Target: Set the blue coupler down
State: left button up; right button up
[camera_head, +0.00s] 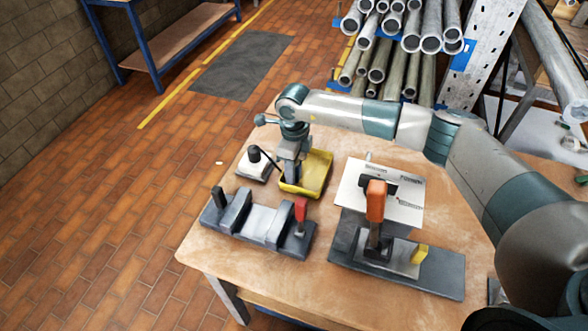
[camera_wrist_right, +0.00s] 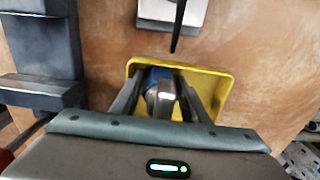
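The blue coupler (camera_wrist_right: 153,77) shows in the right wrist view as a blue ring with a silver metal part, inside the yellow tray (camera_wrist_right: 222,86). My right gripper (camera_wrist_right: 161,84) reaches down into the tray, with one finger on each side of the coupler. The fingertips look close against it, so the gripper appears shut on it. Whether the coupler rests on the tray floor cannot be told. In the head view my right gripper (camera_head: 291,178) is at the left part of the yellow tray (camera_head: 318,168), and the coupler is hidden there. My left gripper is not in view.
A grey fixture with a red handle (camera_head: 301,210) stands in front of the tray. An orange-handled clamp (camera_head: 376,202) and a white plate (camera_head: 408,210) are to its right. A small black-knobbed block (camera_head: 254,166) is close on the left. The table (camera_head: 225,262) is bare at its front left.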

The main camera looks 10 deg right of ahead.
jog(key=shift+r, duration=0.2)
jog(key=shift+r, duration=0.5)
notch_tip(320, 180, up, 10)
jog(key=b, duration=0.4)
jog(key=shift+r+b, duration=0.1)
jog(key=shift+b, duration=0.3)
jog(key=shift+r, duration=0.4)
